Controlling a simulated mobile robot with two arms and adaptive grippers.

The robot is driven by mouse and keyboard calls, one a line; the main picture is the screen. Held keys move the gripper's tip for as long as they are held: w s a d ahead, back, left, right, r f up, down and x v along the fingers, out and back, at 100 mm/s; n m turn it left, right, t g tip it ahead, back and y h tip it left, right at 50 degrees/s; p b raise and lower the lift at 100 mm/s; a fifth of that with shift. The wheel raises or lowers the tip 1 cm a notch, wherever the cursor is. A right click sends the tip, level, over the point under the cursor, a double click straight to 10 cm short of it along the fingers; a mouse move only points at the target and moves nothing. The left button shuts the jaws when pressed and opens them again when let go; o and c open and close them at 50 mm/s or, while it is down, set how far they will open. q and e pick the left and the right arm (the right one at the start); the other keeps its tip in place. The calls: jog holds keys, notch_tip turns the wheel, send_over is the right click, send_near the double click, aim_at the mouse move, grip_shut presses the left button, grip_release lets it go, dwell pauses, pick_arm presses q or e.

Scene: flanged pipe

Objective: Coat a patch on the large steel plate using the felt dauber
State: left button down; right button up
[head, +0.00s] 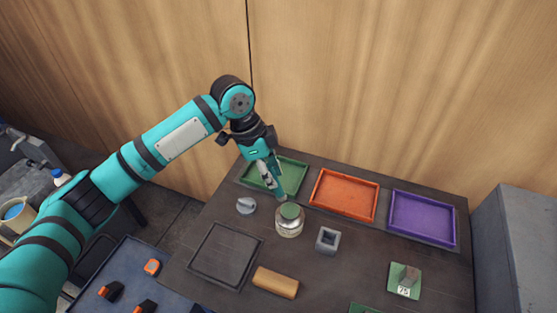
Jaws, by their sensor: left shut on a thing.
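A dark square steel plate (226,256) lies flat at the left front of the dark table. A glass jar with a green top (289,220) stands right of the plate's far corner. My left gripper (272,183) points down just behind the jar. It is shut on a slim, pale thing, probably the felt dauber (281,195), whose lower end is close to the jar's green top. I cannot tell whether it touches the jar, and the fingers hide part of it. My right gripper is not in view.
A green tray (298,180), an orange tray (344,196) and a purple tray (422,218) line the back. A small grey piece (246,205), a hollow grey block (328,240) and a tan block (275,283) are nearby. A green card marked 75 (396,289) lies right.

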pick_arm(q)
notch_tip(320, 180, down, 6)
jog(key=w+d+m+g+b, duration=0.1)
jog(key=d+m+b, duration=0.1)
jog(key=b, duration=0.4)
jog(key=shift+w+r+m, duration=0.15)
jog(key=shift+w+m, duration=0.15)
jog(key=shift+w, duration=0.05)
jog(key=shift+d, duration=0.1)
dwell(0.7)
jog(key=shift+f+b, duration=0.3)
jog(key=shift+f, duration=0.25)
dwell(0.7)
jog(key=shift+s+f+p, duration=0.15)
jog(key=shift+p, duration=0.25)
dwell(1.3)
